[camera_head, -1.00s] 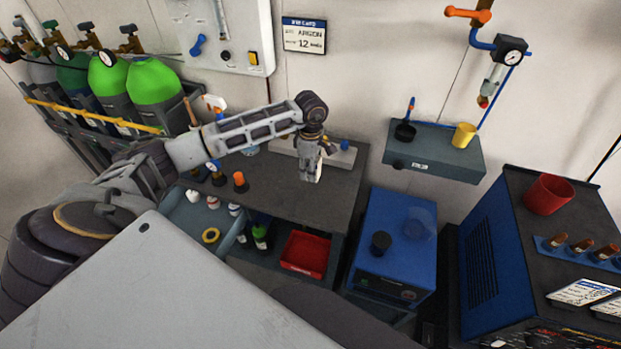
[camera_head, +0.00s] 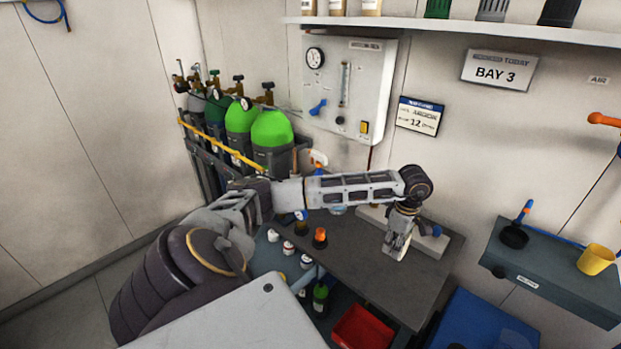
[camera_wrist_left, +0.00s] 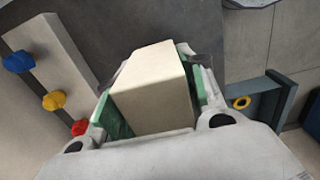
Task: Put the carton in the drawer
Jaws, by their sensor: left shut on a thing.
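The carton (camera_wrist_left: 150,90) is a plain cream box. In the left wrist view it sits between the green-padded fingers of my left gripper (camera_wrist_left: 155,100), which is shut on it. In the head view my left gripper (camera_head: 398,248) points down over the right part of the dark workbench (camera_head: 360,268); its wrist and fingers mostly hide the carton there. The blue-grey drawer (camera_head: 266,262) stands open at the bench's left, partly hidden by my arm, with small bottles in or near it. Its wall also shows at the right of the left wrist view (camera_wrist_left: 263,110). My right gripper is not in view.
A pale strip with coloured knobs (camera_wrist_left: 58,75) lies beside my gripper at the bench's back. An orange-capped bottle (camera_head: 320,238) stands on the bench's left part. A red bin (camera_head: 362,328) is below the front.

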